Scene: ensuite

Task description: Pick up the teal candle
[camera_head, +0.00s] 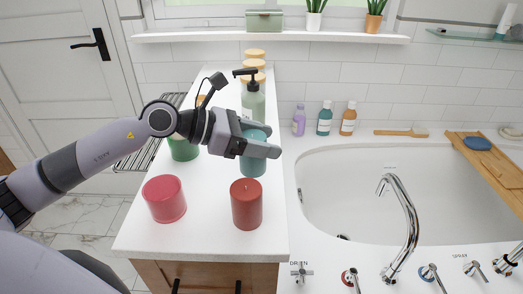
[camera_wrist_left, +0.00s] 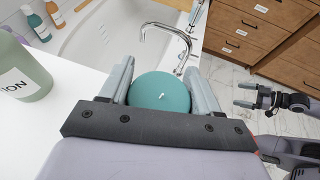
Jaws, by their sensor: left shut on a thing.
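The teal candle (camera_head: 253,165) stands on the white countertop (camera_head: 212,237), partly hidden behind my left gripper in the head view. My left gripper (camera_head: 262,148) reaches in from the left and is shut on the candle. In the left wrist view the candle's round teal top (camera_wrist_left: 161,94) with its wick sits between the two grey fingers. I cannot tell whether the candle is touching the counter. My right gripper (camera_wrist_left: 252,96) shows at the right of the left wrist view, empty, with its fingers apart.
A dark red candle (camera_head: 246,204) stands close in front of the teal one. A pink candle (camera_head: 164,198) and a green candle (camera_head: 183,148) stand to the left. A pump bottle (camera_head: 253,103) stands behind. The bathtub (camera_head: 345,190) lies to the right.

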